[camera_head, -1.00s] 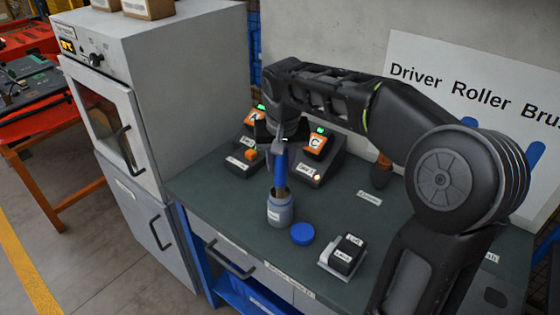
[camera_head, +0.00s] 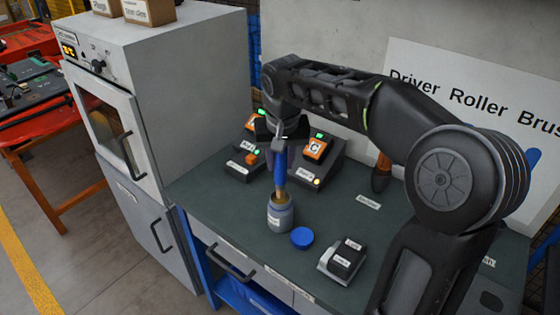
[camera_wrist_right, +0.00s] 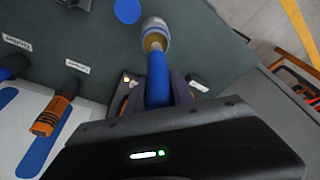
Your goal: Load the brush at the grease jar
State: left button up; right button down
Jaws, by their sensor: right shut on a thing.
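The grease jar (camera_head: 281,217) is a small grey jar with a label, standing open on the dark green bench top. My right gripper (camera_head: 281,143) is above it, shut on the blue handle of the brush (camera_head: 281,172). The brush hangs upright, its lower end at the jar's mouth; the bristle tip is hidden. In the right wrist view the brush (camera_wrist_right: 158,80) runs from between the fingers to the jar (camera_wrist_right: 155,26). A blue round lid (camera_head: 302,237) lies on the bench beside the jar. My left gripper is not in view.
Orange-and-black chargers (camera_head: 312,160) with lit lamps stand behind the jar. A black battery-like block (camera_head: 346,256) sits at the bench's front. An orange-handled tool (camera_head: 382,170) is at the back wall. A grey cabinet (camera_head: 170,100) stands at the left.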

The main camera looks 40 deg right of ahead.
jog(key=shift+r+p, duration=1.45)
jog(key=shift+r, duration=0.85)
jog(key=w+a+f+n, duration=0.1)
jog(key=a+f+n, duration=0.1)
jog(key=a+f, duration=0.5)
jog(key=w+a+f+n+y, duration=0.1)
jog(key=w+a+f+n, duration=0.1)
jog(key=a+f, duration=0.6)
jog(key=a+n, duration=0.1)
jog(key=a, duration=0.1)
jog(key=shift+w+a+f+n+t+b, duration=0.2)
jog(key=shift+a+f+n+t+b, duration=0.1)
